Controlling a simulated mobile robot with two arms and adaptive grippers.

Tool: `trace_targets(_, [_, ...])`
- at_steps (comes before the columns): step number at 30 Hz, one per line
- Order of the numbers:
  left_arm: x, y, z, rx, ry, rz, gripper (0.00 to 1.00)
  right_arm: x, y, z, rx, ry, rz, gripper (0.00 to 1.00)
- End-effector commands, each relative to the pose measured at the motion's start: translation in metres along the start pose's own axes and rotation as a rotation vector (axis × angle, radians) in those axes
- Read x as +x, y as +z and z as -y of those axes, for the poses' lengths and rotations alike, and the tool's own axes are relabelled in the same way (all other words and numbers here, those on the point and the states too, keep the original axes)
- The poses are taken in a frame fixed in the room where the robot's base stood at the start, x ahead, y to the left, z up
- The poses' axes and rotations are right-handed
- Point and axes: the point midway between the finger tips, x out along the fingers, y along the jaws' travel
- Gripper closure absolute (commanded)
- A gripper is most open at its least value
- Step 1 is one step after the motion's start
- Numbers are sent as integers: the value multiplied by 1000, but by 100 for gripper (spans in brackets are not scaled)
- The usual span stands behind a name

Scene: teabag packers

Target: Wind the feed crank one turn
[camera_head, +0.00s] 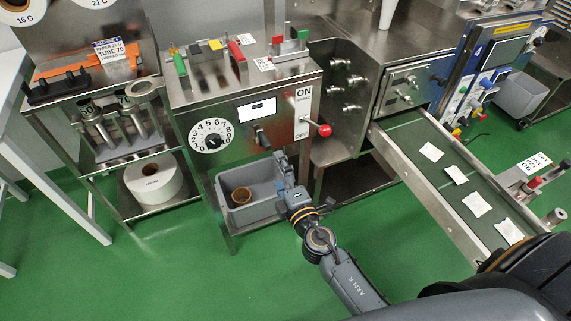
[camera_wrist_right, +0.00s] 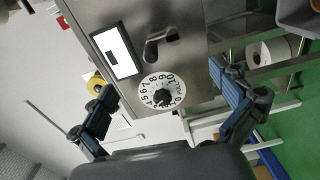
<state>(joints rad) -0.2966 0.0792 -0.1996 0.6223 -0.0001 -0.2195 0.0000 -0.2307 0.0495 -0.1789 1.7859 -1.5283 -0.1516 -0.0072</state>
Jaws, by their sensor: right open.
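The feed crank appears to be the short dark crank (camera_head: 262,138) on the front of the steel cabinet, below a small white screen. In the right wrist view a dark crank shape (camera_wrist_right: 152,48) shows beside the screen. A numbered dial (camera_head: 212,136) sits left of the crank in the head view, and the dial (camera_wrist_right: 160,91) is between my fingers in the wrist view. My right gripper (camera_head: 281,168) is open and empty, in front of the cabinet, below and right of the crank. I see no contact with it. My left gripper is not in view.
A red-knobbed lever (camera_head: 324,130) sticks out right of the crank, beside the ON/OFF label. A grey bin (camera_head: 240,209) holding a brown roll stands below. The green conveyor (camera_head: 418,137) with several teabags is at right. Coloured levers (camera_head: 235,53) stand on the cabinet top.

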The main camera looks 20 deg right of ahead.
Motion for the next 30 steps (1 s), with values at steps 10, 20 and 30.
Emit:
trace_targets(10, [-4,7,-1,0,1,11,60,20,0,-15,-27,29,-1,0])
trace_targets(20, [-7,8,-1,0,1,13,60,60,0,-15,-26,28,0,0])
trace_targets(30, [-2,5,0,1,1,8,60,95,-1,-14,-25,27,-1,0])
